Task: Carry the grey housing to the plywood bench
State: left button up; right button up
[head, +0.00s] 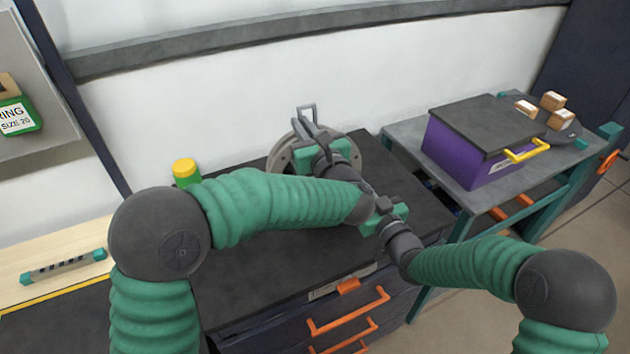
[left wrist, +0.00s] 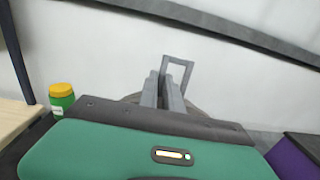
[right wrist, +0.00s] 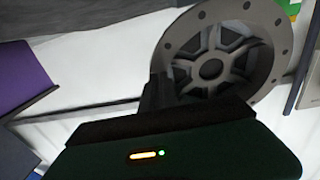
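The grey housing (head: 276,160) is a round flanged part on the dark cabinet top, with a looped handle (head: 307,112) above it. My left gripper (head: 308,128) is over the housing, its fingers close together at the handle. In the left wrist view the handle loop (left wrist: 178,68) rises from between the fingers, which look shut on it. The right wrist view shows the housing's round face (right wrist: 225,58) with its spoked centre. My right gripper (head: 380,211) is in front of the housing; its fingers (right wrist: 157,92) look close together and empty. The plywood bench (head: 55,245) is at the left.
A yellow-capped green jar (head: 186,172) stands left of the housing. A teal-ended grey bar (head: 63,266) lies on the plywood. A purple box (head: 465,152) with a dark lid and small cartons (head: 552,101) are on the right table. Orange drawer handles (head: 348,313) front the cabinet.

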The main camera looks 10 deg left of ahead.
pick_arm(q)
jog(key=o, duration=1.2)
jog(key=shift+a+f, duration=0.2)
pick_arm(e)
jog(key=o, duration=1.2)
jog(key=shift+a, duration=0.2)
pick_arm(q)
jog(key=shift+s, duration=0.1)
pick_arm(e)
jog(key=shift+o, duration=1.2)
jog(key=shift+s, duration=0.1)
pick_arm(q)
jog(key=shift+d, duration=0.15)
pick_arm(e)
jog(key=shift+d, duration=0.1)
jog(key=shift+r, duration=0.1)
